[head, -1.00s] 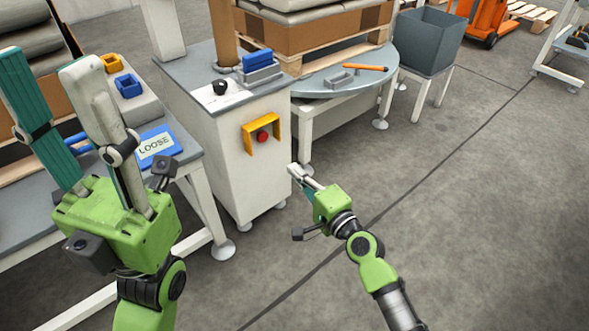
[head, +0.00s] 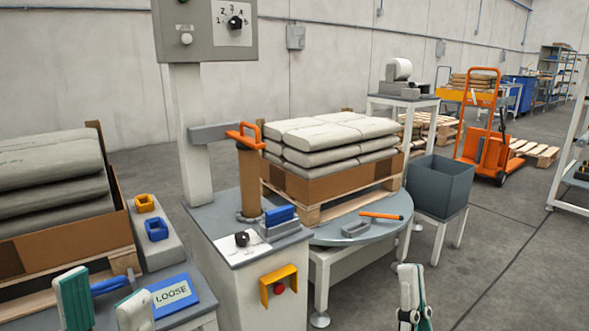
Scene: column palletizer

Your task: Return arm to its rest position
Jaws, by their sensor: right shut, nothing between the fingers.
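My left gripper (head: 104,290) is at the bottom left, in front of the table edge. Its teal finger and pale finger stand wide apart, so it is open, and I see nothing held in it. A blue bar shows behind the gap between them. My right gripper (head: 411,285) is at the bottom, right of centre, pointing up in front of the round table. Its fingers are together and empty. Only the fingers of both grippers show; the arms are below the picture.
A control cabinet (head: 232,285) stands mid-left. The round table (head: 335,233) carries a pallet of sacks (head: 330,140). A grey bin (head: 440,185) stands right. Floor at lower right is clear.

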